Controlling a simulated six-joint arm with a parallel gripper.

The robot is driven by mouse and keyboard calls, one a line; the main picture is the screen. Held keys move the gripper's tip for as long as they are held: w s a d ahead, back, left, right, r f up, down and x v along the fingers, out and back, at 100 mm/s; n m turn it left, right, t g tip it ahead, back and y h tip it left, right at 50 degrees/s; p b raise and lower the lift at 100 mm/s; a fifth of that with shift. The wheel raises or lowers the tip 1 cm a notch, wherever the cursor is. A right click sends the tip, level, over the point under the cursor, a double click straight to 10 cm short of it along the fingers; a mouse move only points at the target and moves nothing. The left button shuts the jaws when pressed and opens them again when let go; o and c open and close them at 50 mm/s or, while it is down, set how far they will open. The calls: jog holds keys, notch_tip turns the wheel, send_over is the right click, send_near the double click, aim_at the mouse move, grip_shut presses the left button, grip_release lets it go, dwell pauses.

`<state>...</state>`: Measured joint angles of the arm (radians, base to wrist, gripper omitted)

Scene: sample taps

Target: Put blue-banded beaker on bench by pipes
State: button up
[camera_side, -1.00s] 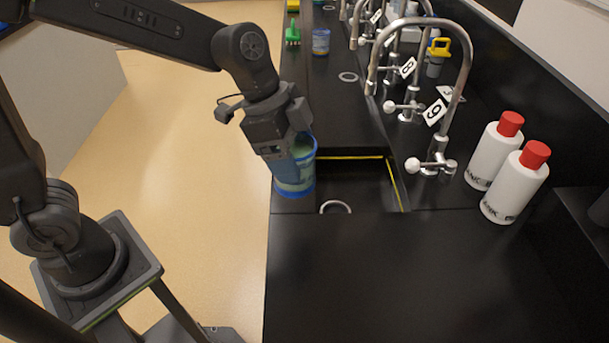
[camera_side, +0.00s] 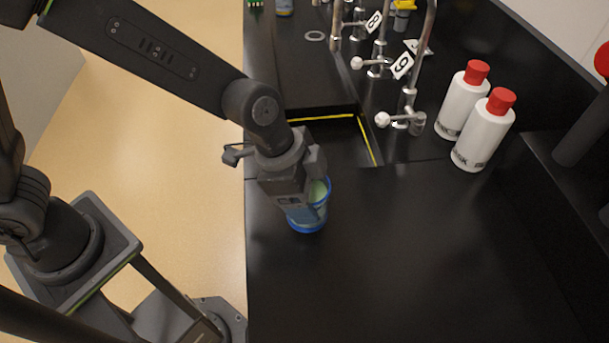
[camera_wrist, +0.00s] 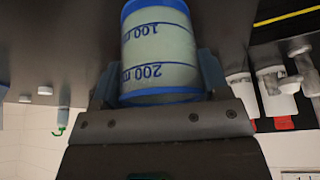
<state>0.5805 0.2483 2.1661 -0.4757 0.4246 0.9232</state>
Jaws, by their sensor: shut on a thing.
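The blue-banded beaker (camera_side: 318,211) is clear with blue rims and holds pale green liquid. My gripper (camera_side: 303,207) is shut on it, over the left part of the black bench (camera_side: 400,260), in front of the sink. In the side view the gripper hides part of the beaker, and I cannot tell whether its base touches the bench. In the wrist view the beaker (camera_wrist: 160,50) sits between the two fingers, with 100 and 200 ml marks showing. The pipes are curved metal taps (camera_side: 408,110) along the back of the bench, the nearest tagged 9.
The sink (camera_side: 340,140) with yellow edging lies just behind the beaker. Two white bottles with red caps (camera_side: 463,100) (camera_side: 484,130) stand at the right. A grey ring (camera_side: 314,36) lies farther back. The front of the bench is clear.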

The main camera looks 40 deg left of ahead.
jog(key=shift+f, duration=0.95)
jog(key=shift+f, duration=0.1)
jog(key=o, duration=1.1)
jog(key=shift+f, duration=0.1)
jog(key=v, duration=1.1)
jog(key=s+a+r+n+t+y, duration=0.1)
jog(key=s+a+n, duration=0.1)
jog(key=a+n, duration=0.2)
jog(key=s+a+r+n+t+y, duration=0.1)
jog(key=s+a+r+n, duration=0.1)
jog(key=a, duration=0.7)
jog(key=s+a+r+n+t+y, duration=0.1)
jog(key=s+a+r+n+y, duration=0.1)
jog(key=s+a+n, duration=0.2)
jog(key=shift+s+a+r+n+t, duration=0.1)
jog(key=shift+a+n+t, duration=0.05)
jog(key=shift+a+n, duration=0.6)
jog(key=shift+a+r+n+t, duration=0.15)
jog(key=shift+a+n, duration=0.4)
jog(key=shift+a, duration=0.45)
